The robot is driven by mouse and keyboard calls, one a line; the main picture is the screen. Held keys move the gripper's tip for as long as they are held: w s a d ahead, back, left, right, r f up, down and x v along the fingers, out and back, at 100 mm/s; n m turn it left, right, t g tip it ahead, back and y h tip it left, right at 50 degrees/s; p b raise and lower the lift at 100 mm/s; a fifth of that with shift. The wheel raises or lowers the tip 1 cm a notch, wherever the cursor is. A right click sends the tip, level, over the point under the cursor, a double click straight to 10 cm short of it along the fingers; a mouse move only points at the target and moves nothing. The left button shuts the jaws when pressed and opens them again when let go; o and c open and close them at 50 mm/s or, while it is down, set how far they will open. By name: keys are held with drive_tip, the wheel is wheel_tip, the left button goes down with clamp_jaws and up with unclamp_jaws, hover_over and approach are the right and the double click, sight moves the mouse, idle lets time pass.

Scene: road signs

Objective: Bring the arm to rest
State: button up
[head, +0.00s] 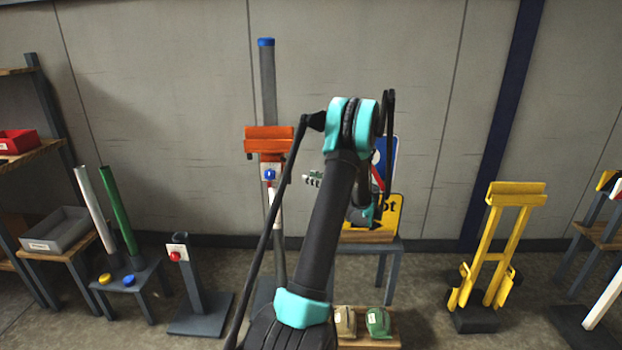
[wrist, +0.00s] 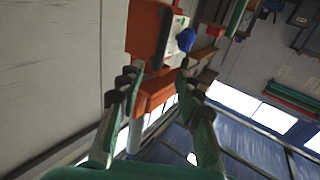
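My arm rises through the middle of the head view, bent at a teal joint. The orange head (head: 268,138) with a blue button (head: 270,174) also shows beyond the fingertips in the wrist view (wrist: 147,32). It appears apart from the fingers, but the exact gap is unclear.
A blue sign (head: 381,160) and a yellow sign (head: 392,212) stand partly hidden behind my arm on a small table. A yellow stand (head: 508,240) is at right. A red-button post (head: 186,285) and shelving with a grey bin (head: 56,229) are at left.

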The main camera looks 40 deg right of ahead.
drive_tip(key=w+a+m+g+y, duration=0.15)
drive_tip(key=a+g, duration=0.45)
drive_tip(key=a, duration=1.7)
drive_tip(key=s+a+f+g+h, duration=0.1)
drive_tip(key=s+a+g, duration=0.1)
drive_tip(key=s+a, duration=0.35)
drive_tip(key=s+a+g+h, duration=0.1)
drive_tip(key=s+a+g, duration=0.15)
drive_tip(key=a, duration=0.65)
drive_tip(key=s+a+f+m+g+h, duration=0.1)
drive_tip(key=s+a+f+h, duration=0.1)
drive_tip(key=s, duration=0.9)
drive_tip(key=s+a+f+m+g+h, duration=0.1)
drive_tip(key=s+a+f+h, duration=0.2)
drive_tip(key=s, duration=0.7)
drive_tip(key=shift+s+a+f, duration=0.35)
drive_tip(key=shift+a+f, duration=0.4)
drive_tip(key=shift+a, duration=0.45)
